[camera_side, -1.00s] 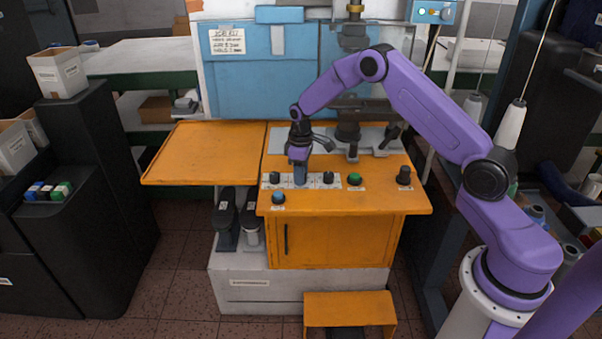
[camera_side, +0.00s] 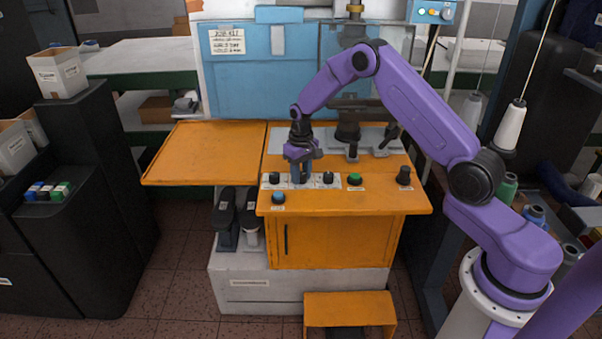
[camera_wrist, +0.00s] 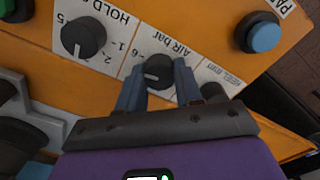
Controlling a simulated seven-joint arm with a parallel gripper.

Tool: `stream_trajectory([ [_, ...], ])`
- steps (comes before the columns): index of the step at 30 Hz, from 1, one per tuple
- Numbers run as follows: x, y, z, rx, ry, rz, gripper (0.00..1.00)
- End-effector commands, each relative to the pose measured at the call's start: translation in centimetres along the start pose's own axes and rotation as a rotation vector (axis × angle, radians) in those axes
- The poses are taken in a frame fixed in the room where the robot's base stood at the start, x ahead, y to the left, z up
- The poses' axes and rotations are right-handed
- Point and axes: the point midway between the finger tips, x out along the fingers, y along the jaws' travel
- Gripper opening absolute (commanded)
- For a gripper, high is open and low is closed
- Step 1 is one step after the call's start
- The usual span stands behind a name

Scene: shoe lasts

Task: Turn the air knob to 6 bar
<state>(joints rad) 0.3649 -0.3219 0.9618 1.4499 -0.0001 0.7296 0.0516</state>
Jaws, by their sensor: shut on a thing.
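The air knob (camera_wrist: 158,70) is a black round knob on a white plate marked "AIR bar" in the wrist view. A "6" is printed just left of it. A short pale mark shows on the knob; I cannot tell exactly which number it points at. My gripper (camera_wrist: 159,82) is shut on the knob, one blue-grey finger on each side. In the side view my gripper (camera_side: 301,174) points down onto the control strip on the orange table, and its fingers hide the air knob there.
The HOLD knob (camera_wrist: 84,36) is close on the left in the wrist view. Another black knob (camera_wrist: 213,92) is partly hidden on the right. A blue button (camera_side: 278,197) sits near the front edge, and a green button (camera_side: 354,178) is right of the strip.

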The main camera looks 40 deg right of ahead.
Motion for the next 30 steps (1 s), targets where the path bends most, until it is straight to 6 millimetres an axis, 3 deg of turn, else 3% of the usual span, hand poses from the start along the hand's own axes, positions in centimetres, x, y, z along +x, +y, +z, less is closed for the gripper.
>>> stream_trajectory([
  [12, -0.07, 0.02, 0.06, 0.168, -0.002, 0.0, 0.04],
  [27, -0.07, 0.0, 0.05, 0.185, -0.002, -0.001, 0.04],
  [28, -0.07, 0.0, 0.05, 0.185, -0.002, -0.001, 0.45],
  [30, -0.06, 0.01, 0.04, 0.185, -0.002, -0.001, 0.6],
])
